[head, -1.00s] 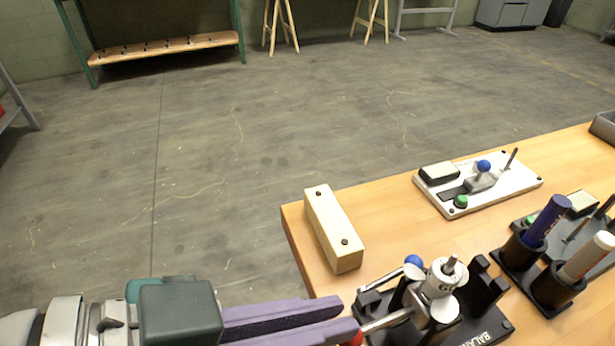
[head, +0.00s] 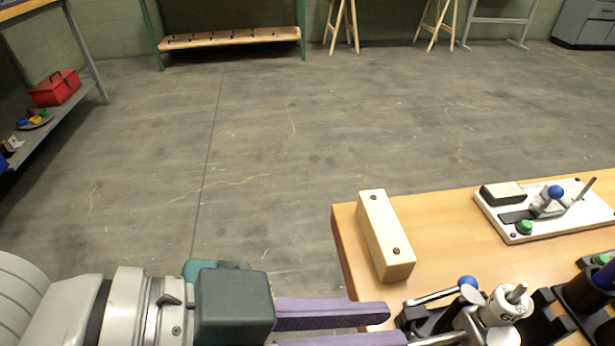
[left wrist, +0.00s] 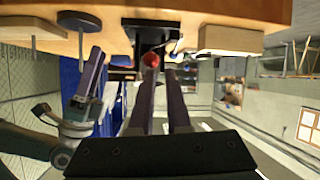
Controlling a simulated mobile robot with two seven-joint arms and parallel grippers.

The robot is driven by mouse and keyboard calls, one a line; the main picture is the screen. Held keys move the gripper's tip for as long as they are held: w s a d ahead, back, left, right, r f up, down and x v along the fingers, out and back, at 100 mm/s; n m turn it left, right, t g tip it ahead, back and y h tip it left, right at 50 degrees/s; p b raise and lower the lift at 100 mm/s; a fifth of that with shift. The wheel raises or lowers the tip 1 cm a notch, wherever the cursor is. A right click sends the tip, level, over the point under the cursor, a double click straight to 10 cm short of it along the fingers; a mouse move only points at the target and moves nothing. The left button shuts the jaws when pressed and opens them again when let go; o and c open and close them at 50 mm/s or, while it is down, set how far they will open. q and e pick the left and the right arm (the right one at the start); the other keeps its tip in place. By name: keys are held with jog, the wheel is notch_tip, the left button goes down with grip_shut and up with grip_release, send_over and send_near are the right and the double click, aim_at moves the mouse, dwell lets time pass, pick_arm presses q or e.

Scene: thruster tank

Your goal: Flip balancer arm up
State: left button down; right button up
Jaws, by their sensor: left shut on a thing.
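The balancer stands at the near edge of the wooden table, with a black base (head: 543,328), a white cylindrical weight (head: 506,306) and a blue-knobbed lever (head: 468,283). A metal rod, apparently the balancer arm (head: 437,340), reaches left from it toward my left gripper (head: 394,326). In the left wrist view, the red knob (left wrist: 151,60) shows at the tips of my left gripper (left wrist: 161,73), whose purple fingers are shut on it. The head view does not show the knob. My right gripper (left wrist: 91,78) shows partly at the left of the wrist view; its opening is unclear.
A wooden block (head: 386,236) lies on the table (head: 445,225) behind the balancer. A white plate (head: 550,218) with a blue-knobbed clamp and green button lies farther right. Black holders (head: 588,292) stand right of the balancer. Open floor lies left of the table.

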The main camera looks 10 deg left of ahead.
jog(key=shift+w+d, duration=0.1)
jog(key=shift+d, duration=0.2)
jog(key=shift+f+b, duration=0.3)
jog(key=shift+f, duration=0.1)
jog(key=shift+s+f+b, duration=0.2)
jog(key=shift+f+b, duration=0.2)
jog(key=shift+f, duration=0.1)
pick_arm(q)
jog(key=v, duration=1)
